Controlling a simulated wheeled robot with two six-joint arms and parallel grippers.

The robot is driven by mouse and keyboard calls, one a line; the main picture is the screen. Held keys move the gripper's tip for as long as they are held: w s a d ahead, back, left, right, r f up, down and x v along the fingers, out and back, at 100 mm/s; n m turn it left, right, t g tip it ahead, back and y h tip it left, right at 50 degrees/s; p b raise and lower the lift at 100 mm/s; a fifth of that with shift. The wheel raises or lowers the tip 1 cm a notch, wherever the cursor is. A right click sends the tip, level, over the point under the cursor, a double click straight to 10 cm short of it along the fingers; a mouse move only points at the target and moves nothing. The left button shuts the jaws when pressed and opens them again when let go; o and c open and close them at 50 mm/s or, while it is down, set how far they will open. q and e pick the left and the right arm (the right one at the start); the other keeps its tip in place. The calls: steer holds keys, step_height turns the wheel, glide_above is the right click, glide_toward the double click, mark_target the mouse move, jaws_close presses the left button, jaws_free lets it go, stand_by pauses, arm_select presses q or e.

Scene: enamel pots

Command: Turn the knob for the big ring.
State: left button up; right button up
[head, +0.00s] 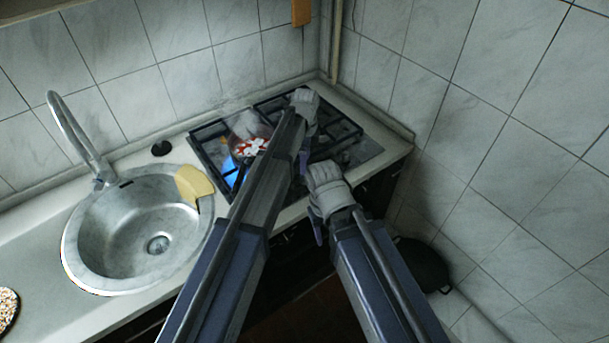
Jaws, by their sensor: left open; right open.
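The gas hob (207,148) with black grates is set in the counter's corner. A blue flame (233,172) shows at its left front, below a pot (250,128) with red and white on it. I cannot make out the knobs; my arms cover much of the hob's front. My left gripper (304,160) is open over the middle of the hob, its arm passing in front of the pot. My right gripper (318,230) is open, lower in view, near the hob's front edge. No object shows in either gripper, though the fingertips are small and dark.
A round metal sink (85,245) with a tall tap (75,130) lies left of the hob, a yellow piece (193,183) on its rim. Tiled walls close off the back and right. A black pan (424,262) sits low at the right.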

arm_select(q)
step_height(320, 180, down, 7)
steer(key=b, duration=0.6)
steer(key=shift+r, duration=0.1)
jaws_close()
stand_by(0.3)
